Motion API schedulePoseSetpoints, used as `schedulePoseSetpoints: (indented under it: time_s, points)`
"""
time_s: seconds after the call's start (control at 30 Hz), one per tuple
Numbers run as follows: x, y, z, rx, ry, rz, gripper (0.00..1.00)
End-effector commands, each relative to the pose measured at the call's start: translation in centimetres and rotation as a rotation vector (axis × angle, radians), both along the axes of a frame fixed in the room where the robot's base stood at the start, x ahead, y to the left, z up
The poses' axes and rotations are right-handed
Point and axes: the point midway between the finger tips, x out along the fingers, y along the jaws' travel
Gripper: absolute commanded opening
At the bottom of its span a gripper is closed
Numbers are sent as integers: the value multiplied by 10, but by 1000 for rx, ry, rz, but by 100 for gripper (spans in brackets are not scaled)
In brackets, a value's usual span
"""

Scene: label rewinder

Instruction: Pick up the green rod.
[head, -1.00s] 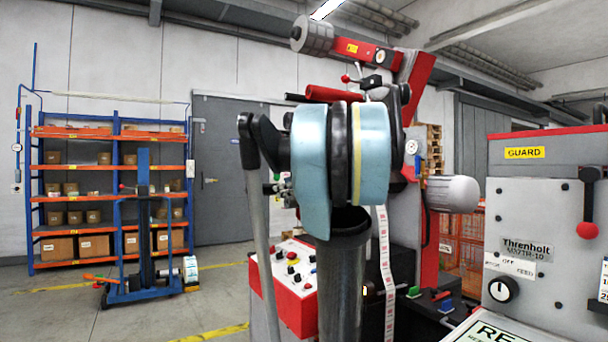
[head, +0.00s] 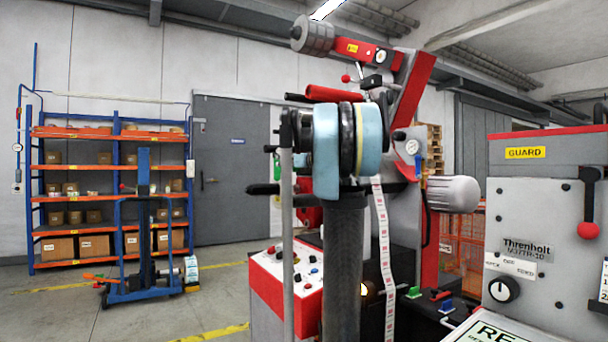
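A small green piece (head: 414,292), which looks like the green rod, stands on the dark ledge of the rewinder, right of the hanging label strip. A red piece (head: 440,295) and a blue piece (head: 446,306) stand just right of it. My own arm, with blue and black joints on a grey column, fills the middle of the head view. I cannot make out my gripper's fingertips; they seem hidden behind the arm. Nothing is seen touching the green piece.
The red and grey rewinder (head: 425,240) stands behind my arm, with a button panel (head: 290,270) at left. A grey guard cabinet (head: 540,215) stands close at right. The label strip (head: 384,255) hangs near the green piece. Open floor lies at left.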

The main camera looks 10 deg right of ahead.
Motion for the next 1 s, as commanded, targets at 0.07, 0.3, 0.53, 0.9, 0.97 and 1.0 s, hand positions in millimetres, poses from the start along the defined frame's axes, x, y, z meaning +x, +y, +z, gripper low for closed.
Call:
schedulePoseSetpoints:
  time_s: [0.07,0.3,0.53,0.9,0.97,1.0]
  points:
    - [8,5,0,0,0,2,47]
    - [17,10,0,-1,0,0,47]
    - [38,22,0,-1,0,2,47]
    - [66,37,0,-1,0,0,47]
    - [66,37,0,-1,0,0,47]
    - [66,37,0,-1,0,0,47]
